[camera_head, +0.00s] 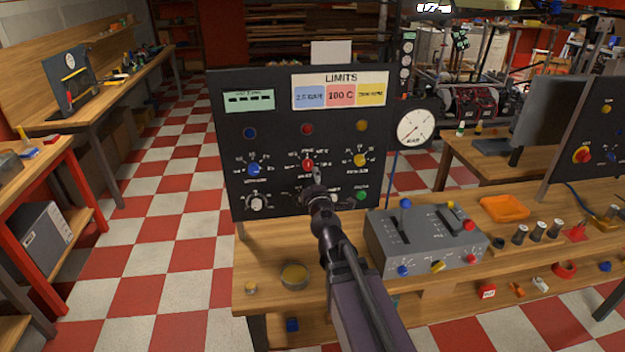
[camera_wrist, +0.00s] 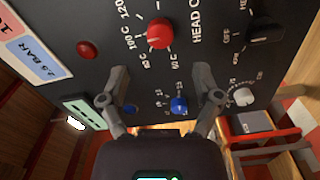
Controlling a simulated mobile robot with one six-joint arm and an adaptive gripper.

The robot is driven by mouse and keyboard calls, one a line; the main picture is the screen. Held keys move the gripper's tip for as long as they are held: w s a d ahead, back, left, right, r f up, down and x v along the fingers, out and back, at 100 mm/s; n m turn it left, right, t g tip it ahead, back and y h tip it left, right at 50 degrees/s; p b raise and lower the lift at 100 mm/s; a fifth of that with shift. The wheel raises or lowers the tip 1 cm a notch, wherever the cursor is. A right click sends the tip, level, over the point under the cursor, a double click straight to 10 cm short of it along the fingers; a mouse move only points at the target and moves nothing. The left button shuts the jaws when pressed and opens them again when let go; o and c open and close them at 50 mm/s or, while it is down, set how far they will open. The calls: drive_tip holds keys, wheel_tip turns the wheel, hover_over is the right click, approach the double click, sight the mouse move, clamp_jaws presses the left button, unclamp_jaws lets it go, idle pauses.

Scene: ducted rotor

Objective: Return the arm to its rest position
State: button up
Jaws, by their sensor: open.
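My arm reaches up from the bottom of the head view to the black control panel (camera_head: 285,105), which stands upright on the wooden bench. My gripper (camera_head: 316,188) is in front of the panel, just below the red knob (camera_head: 308,163). In the wrist view my gripper (camera_wrist: 163,82) is open, its two fingers apart with nothing between them. The red knob (camera_wrist: 160,33) shows beyond the fingertips, and the blue knob (camera_wrist: 179,104) shows between the fingers. Whether a fingertip touches the panel I cannot tell. The arm hides part of the panel's lower row.
A grey control box (camera_head: 425,240) with levers and knobs sits right of my arm. A round gauge (camera_head: 415,128) stands beside the panel. Checkered floor lies left.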

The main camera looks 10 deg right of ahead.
drive_tip(key=shift+d, duration=0.1)
drive_tip(key=s+d+f+m+g+h, duration=0.7)
drive_tip(key=d+f+m+g, duration=0.3)
drive_tip(key=m, duration=0.3)
drive_tip(key=s+a+f+m+g+y, duration=0.1)
drive_tip(key=s+a+f+g+y, duration=0.2)
drive_tip(key=s, duration=0.4)
drive_tip(key=s+a+f+m+g+y, duration=0.1)
drive_tip(key=s+a+f+g+y, duration=0.2)
drive_tip(key=s, duration=0.4)
wheel_tip(320, 180, down, 3)
drive_tip(key=shift+s+a+r+m+g+y, duration=0.25)
drive_tip(key=shift+m+g+y, duration=0.2)
drive_tip(key=shift+g, duration=0.55)
